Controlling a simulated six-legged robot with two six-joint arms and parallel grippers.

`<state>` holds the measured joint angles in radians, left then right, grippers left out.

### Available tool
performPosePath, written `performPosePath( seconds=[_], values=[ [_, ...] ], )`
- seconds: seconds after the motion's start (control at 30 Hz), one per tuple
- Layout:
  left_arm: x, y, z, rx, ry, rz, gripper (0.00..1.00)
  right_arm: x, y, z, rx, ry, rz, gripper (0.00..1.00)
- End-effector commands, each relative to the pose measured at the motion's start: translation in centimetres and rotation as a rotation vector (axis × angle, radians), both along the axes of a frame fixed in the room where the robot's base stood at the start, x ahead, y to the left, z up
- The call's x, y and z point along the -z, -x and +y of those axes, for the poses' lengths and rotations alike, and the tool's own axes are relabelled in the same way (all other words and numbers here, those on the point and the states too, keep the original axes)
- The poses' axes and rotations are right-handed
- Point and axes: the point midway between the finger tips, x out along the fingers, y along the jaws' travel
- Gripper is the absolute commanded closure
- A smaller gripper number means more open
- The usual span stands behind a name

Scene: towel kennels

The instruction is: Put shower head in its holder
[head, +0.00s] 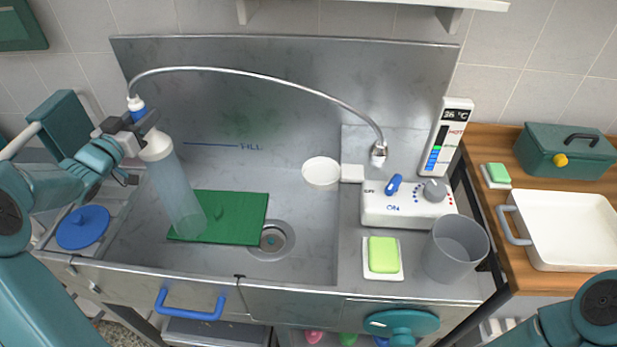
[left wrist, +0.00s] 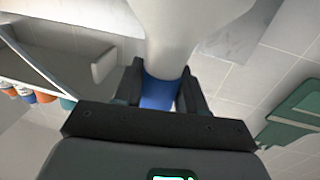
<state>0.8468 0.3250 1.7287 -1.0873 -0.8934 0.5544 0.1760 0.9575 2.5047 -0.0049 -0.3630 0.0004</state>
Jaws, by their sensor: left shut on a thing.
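The shower head (head: 157,146) is white with a blue handle (head: 139,113). My left gripper (head: 132,126) is shut on the blue handle (left wrist: 159,93) and holds it above the left part of the metal basin. A translucent pale-blue column, like water, runs from the head down to the basin. The grey hose (head: 250,72) arcs from the handle to a fitting at the right. A white round piece on a short bracket (head: 321,172), possibly the holder, sits right of the basin's middle, apart from the head. My right gripper is not visible.
A green mat (head: 240,213) lies by the drain (head: 273,240). Right of the basin are a control box (head: 408,207) with a blue lever, a soap dish (head: 383,256) and a grey bucket (head: 456,250). A blue lid (head: 83,228) lies left.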

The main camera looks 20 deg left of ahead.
Motion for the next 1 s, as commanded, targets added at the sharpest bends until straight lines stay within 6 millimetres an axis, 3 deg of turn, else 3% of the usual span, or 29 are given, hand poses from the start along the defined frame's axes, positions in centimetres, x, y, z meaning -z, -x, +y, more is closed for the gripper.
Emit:
performPosePath(
  seconds=[0.33,0.83,1.0],
  values=[
    [-0.6,0.0,0.0,0.0,-0.001,-0.003,1.0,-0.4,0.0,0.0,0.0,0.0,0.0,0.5],
    [-7.0,0.0,0.0,0.0,-0.002,-0.004,1.0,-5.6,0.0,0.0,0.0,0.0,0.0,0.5],
    [-7.8,-0.1,-0.1,0.0,-0.001,-0.003,1.0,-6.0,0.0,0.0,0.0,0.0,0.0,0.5]
  ],
)
